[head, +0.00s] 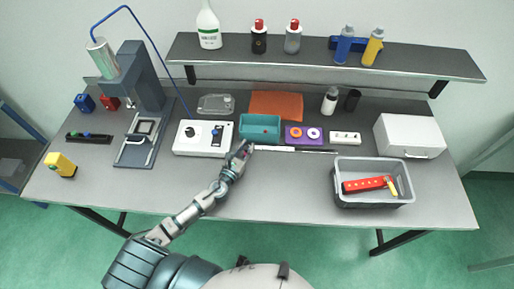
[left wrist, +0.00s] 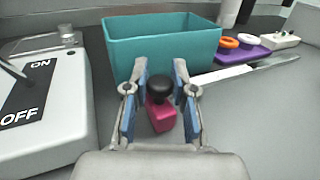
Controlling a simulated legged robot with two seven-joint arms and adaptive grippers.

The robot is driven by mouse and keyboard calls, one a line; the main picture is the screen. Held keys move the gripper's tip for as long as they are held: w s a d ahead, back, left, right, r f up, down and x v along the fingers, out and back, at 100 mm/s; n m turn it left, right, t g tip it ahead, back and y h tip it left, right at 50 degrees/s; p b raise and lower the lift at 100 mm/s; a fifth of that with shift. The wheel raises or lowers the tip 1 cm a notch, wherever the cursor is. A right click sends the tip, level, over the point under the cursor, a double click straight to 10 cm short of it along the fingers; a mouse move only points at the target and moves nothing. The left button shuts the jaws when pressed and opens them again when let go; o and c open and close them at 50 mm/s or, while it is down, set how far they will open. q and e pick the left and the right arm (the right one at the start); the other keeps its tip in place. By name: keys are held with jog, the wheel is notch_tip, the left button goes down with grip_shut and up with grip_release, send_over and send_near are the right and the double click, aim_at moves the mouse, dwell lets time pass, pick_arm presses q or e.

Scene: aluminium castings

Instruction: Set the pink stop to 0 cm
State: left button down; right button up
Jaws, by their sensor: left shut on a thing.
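The pink stop (left wrist: 162,115) is a small pink block with a round black knob on top. It is between the fingers of my left gripper (left wrist: 160,100) in the left wrist view. The gripper is shut on it, just in front of the teal bin. In the head view my left gripper (head: 244,150) hides most of the stop. A long white strip (head: 273,148) with a darker right part runs rightward from beside the gripper; it also shows in the left wrist view (left wrist: 222,74). I cannot tell whether the stop touches it, and no scale marks are readable. My right gripper is out of view.
The teal bin (head: 260,121) stands right behind the gripper. A white switch box (head: 204,138) is close on the left. A purple tray with rings (head: 304,135) and a grey crate (head: 374,199) are to the right. The table front is clear.

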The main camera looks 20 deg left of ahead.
pick_arm(q)
jog(key=shift+a, duration=0.15)
jog(key=c, duration=1)
grip_release()
jog(key=shift+s+a, duration=0.1)
jog(key=shift+a, duration=0.1)
jog(key=shift+a, duration=0.1)
jog(key=shift+s+f, duration=0.1)
jog(key=shift+s, duration=0.2)
jog(key=s, duration=0.7)
jog(key=s+a, duration=0.1)
jog(key=s, duration=0.2)
jog(key=shift+s, duration=0.35)
jog(key=shift+s+a, duration=0.2)
jog(key=shift+s, duration=0.1)
jog(key=shift+d, duration=0.1)
